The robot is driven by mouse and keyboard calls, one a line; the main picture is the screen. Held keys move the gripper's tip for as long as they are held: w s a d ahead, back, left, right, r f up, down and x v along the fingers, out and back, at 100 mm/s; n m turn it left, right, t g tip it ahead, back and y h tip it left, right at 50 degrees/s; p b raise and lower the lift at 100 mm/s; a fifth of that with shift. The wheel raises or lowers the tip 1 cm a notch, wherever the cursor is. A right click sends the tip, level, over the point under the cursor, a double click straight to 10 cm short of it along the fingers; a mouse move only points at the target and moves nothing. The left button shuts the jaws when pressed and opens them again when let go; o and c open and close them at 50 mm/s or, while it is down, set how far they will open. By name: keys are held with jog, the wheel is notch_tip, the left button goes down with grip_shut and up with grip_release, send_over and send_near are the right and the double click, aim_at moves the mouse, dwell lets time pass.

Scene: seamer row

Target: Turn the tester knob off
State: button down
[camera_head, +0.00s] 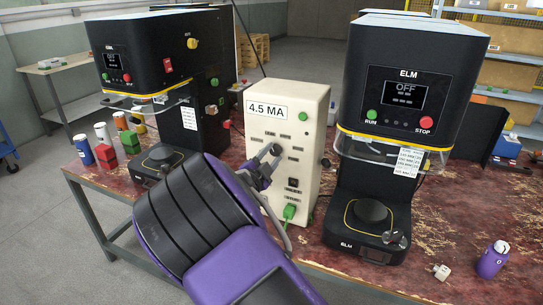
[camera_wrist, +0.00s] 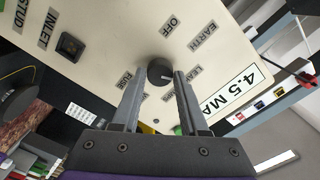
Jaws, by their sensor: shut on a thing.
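The tester is a cream box (camera_head: 287,98) labelled 4.5 MA, standing on the bench between two black machines. Its round dark knob (camera_wrist: 160,70) shows in the wrist view, with labels around it; OFF (camera_wrist: 173,24), EARTH and FUSE can be read. My gripper (camera_head: 268,157) reaches the tester's front face, and its fingers (camera_wrist: 158,80) stand on either side of the knob, shut on it. A small light mark shows on the knob, but I cannot tell surely which label it points to. In the head view my gripper mostly hides the knob.
A black ELM machine (camera_head: 403,75) stands close on the tester's right, another (camera_head: 150,55) on its left. A green plug (camera_head: 289,212) sits low on the tester's front.

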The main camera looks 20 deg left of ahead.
jog(key=n+p, duration=0.1)
jog(key=n, duration=0.4)
jog(key=shift+r+n+p, duration=0.15)
jog(key=shift+n+p, duration=0.2)
jog(key=shift+n, duration=0.05)
jog(key=n+p, duration=0.1)
jog(key=n, duration=0.3)
jog(key=shift+n, duration=0.3)
jog(key=n+p, duration=0.1)
jog(key=n, duration=0.8)
jog(key=shift+n, duration=0.4)
jog(key=shift+c, duration=2.1)
grip_release()
